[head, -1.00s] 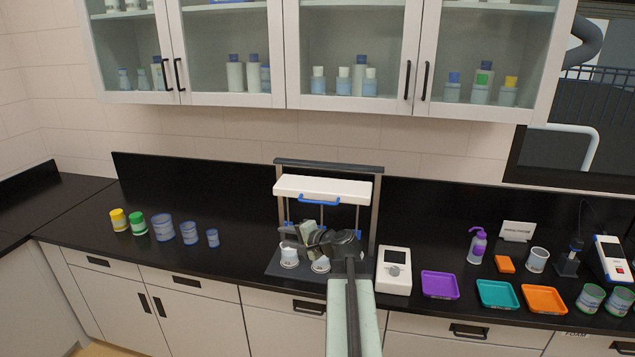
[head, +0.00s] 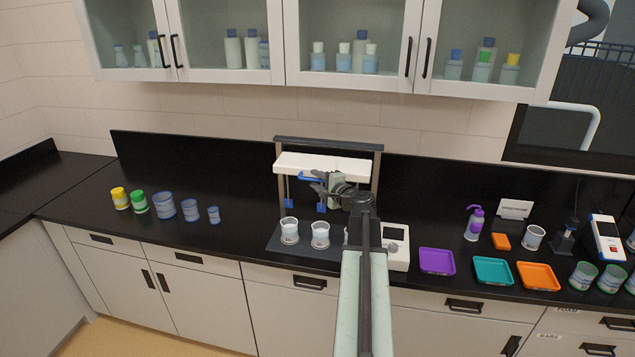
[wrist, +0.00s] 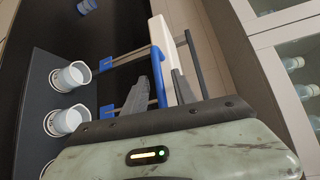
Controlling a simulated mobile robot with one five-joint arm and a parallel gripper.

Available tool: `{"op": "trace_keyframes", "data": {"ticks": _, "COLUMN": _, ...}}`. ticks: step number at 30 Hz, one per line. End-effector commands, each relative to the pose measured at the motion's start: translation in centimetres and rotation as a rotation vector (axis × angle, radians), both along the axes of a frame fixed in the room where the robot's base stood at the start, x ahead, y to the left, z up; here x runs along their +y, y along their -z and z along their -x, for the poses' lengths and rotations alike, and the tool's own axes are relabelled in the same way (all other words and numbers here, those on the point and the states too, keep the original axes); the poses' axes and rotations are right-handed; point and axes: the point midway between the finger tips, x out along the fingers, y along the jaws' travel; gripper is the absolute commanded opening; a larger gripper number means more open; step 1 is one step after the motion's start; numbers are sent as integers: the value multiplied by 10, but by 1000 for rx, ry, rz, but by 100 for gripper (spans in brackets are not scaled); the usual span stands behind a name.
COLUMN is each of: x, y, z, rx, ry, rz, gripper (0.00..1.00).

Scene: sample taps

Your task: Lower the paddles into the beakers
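The stirrer has a white crossbar (head: 325,164) held high on a grey frame, with a blue handle (head: 308,177) on its front. Blue paddles (head: 288,203) hang from it on thin rods, above the beakers. White-bottomed clear beakers (head: 289,230) (head: 320,235) stand on the dark base; another is mostly hidden behind my arm. My gripper (head: 322,185) is at the handle's right part. In the wrist view my gripper (wrist: 160,76) has its fingers apart, one on each side of the blue handle (wrist: 158,64), with a gap visible. The crossbar (wrist: 160,30) lies just beyond.
A white control box (head: 396,246) stands right of the base. Purple (head: 437,261), teal (head: 493,271) and orange (head: 538,276) trays lie farther right. Jars and blue cups (head: 163,205) stand at the left. Cabinets hang above. The counter between the cups and the stirrer is clear.

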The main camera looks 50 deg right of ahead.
Motion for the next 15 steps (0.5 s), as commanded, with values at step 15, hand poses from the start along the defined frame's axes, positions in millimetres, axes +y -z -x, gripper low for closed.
{"op": "trace_keyframes", "data": {"ticks": 15, "x": 1, "y": 0, "z": -1, "rx": 0, "ry": -1, "rz": 0, "gripper": 0}}
